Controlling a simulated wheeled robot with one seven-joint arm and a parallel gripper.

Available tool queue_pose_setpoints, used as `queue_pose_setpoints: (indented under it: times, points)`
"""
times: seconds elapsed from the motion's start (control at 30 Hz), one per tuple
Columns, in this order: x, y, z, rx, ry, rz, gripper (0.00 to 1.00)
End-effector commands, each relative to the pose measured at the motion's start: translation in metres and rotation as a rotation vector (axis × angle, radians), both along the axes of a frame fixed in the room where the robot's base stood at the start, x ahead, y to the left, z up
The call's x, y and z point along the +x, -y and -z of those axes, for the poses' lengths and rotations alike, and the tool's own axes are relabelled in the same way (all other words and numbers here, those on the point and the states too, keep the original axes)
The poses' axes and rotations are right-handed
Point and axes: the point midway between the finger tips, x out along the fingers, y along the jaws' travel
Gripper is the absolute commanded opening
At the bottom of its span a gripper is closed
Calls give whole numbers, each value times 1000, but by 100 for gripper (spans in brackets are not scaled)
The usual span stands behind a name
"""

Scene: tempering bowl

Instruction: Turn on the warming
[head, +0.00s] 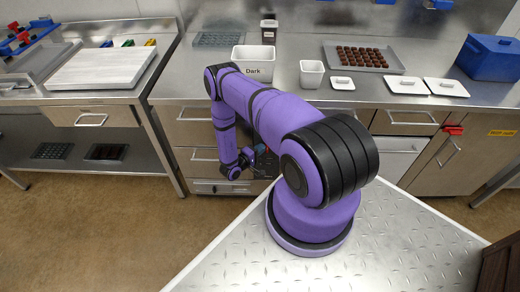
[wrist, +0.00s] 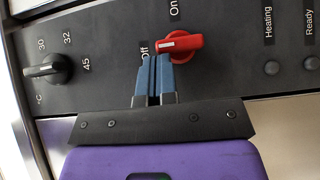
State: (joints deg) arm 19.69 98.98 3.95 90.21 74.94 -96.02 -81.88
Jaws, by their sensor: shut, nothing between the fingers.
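In the wrist view a red knob (wrist: 185,45) sits on a dark control panel (wrist: 225,75), between the labels "Off" and "On". Its white mark is at its left end, on the side of "Off". My gripper (wrist: 158,60) has its two blue fingers shut together and empty. Their tips are at the knob's lower left edge in the picture; I cannot tell whether they touch it. In the head view my gripper (head: 262,164) is low in front of the counter, partly hidden by my arm, and the knob cannot be made out.
A black temperature knob (wrist: 48,70) marked 30, 32 and 45 is left on the panel. The Heating lamp (wrist: 271,67) and Ready lamp (wrist: 312,63) look dark. On the counter stand a white "Dark" container (head: 253,68) and a chocolate tray (head: 335,59).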

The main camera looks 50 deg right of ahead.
Motion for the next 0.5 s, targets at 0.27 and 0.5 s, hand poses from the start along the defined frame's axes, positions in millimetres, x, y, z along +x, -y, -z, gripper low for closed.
queue_pose_setpoints:
  times: [0.27,0.5]
  points:
    - [0,0,-2,34,39,-1,0]
    - [-1,1,-3,57,66,-1,0]
